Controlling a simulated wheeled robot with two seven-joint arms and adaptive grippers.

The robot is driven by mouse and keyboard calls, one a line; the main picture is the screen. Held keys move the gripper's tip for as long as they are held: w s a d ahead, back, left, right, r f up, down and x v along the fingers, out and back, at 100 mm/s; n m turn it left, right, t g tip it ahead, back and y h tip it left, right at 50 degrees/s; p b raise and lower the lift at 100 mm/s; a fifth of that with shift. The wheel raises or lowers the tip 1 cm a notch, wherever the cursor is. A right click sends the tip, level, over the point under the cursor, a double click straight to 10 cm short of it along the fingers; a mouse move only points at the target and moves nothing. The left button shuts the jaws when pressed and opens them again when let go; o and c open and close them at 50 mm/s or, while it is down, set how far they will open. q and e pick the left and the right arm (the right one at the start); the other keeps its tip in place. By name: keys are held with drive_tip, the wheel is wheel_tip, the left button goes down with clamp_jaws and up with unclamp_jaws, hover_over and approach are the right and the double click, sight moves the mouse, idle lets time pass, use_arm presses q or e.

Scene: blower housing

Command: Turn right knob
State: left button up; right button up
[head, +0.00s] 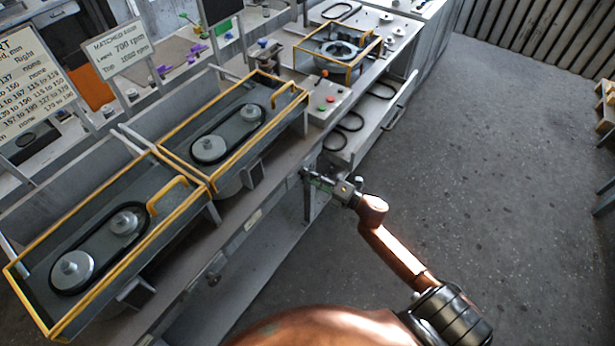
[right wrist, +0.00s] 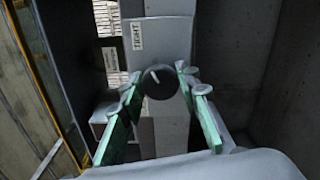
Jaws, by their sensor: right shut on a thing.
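The right knob (right wrist: 160,84) is a dark round dial with a white pointer mark that leans up and to the left. It is on a grey panel under a label (right wrist: 137,36) that reads RIGHT. My right gripper (head: 309,174) is at the front edge of the bench in the head view. In the right wrist view its green-padded fingers (right wrist: 158,78) are on both sides of the knob, shut on it. The knob is too small to make out in the head view. My left gripper is not in view.
Two yellow-framed belt units (head: 180,195) with pulleys sit on the bench left of my right gripper. A control box (head: 325,100) with coloured buttons and an open drawer (head: 365,125) with black belts are beyond it. The floor (head: 480,170) on the right is clear.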

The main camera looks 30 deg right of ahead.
drive_tip(key=shift+n+b, duration=0.45)
drive_tip(key=shift+n, duration=0.65)
drive_tip(key=o, duration=1.2)
drive_tip(key=shift+c, duration=0.2)
drive_tip(key=v, duration=1.2)
drive_tip(key=shift+f, duration=0.1)
